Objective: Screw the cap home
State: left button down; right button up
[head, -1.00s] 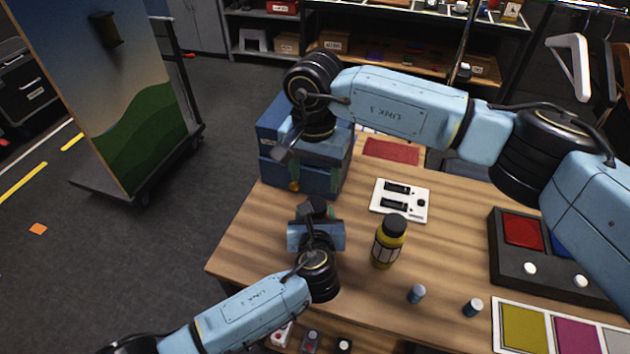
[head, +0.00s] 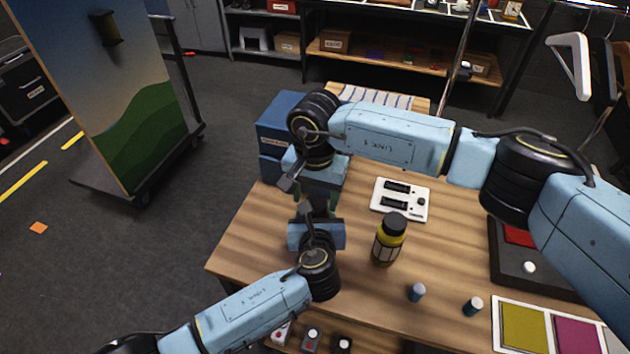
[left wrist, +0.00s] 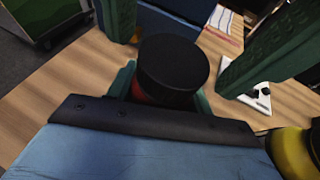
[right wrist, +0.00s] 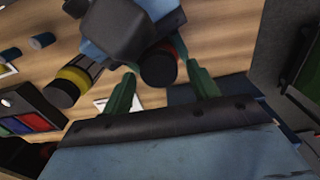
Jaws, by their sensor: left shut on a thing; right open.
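My left gripper (head: 316,228) is shut on a bottle, of which mainly a red part (left wrist: 138,93) below the cap shows in the left wrist view. A black cap (left wrist: 174,63) sits on top of it; whether it is fully seated I cannot tell. The cap also shows in the right wrist view (right wrist: 158,66). My right gripper (right wrist: 160,88) is open, its green fingers coming down on either side of the cap, apart from it. In the head view the right gripper (head: 318,197) is just above the left one, and the bottle is mostly hidden.
A yellow bottle with a black cap (head: 389,241) stands close to the right of my left gripper. A white panel (head: 400,200) lies behind it. Two small blue-grey cylinders (head: 416,292) stand near the front edge. A blue box (head: 275,140) is at the back left.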

jog(key=shift+f, duration=0.5)
jog(key=c, duration=1)
jog(key=m, duration=0.3)
jog(key=o, duration=1.1)
jog(key=shift+c, duration=0.2)
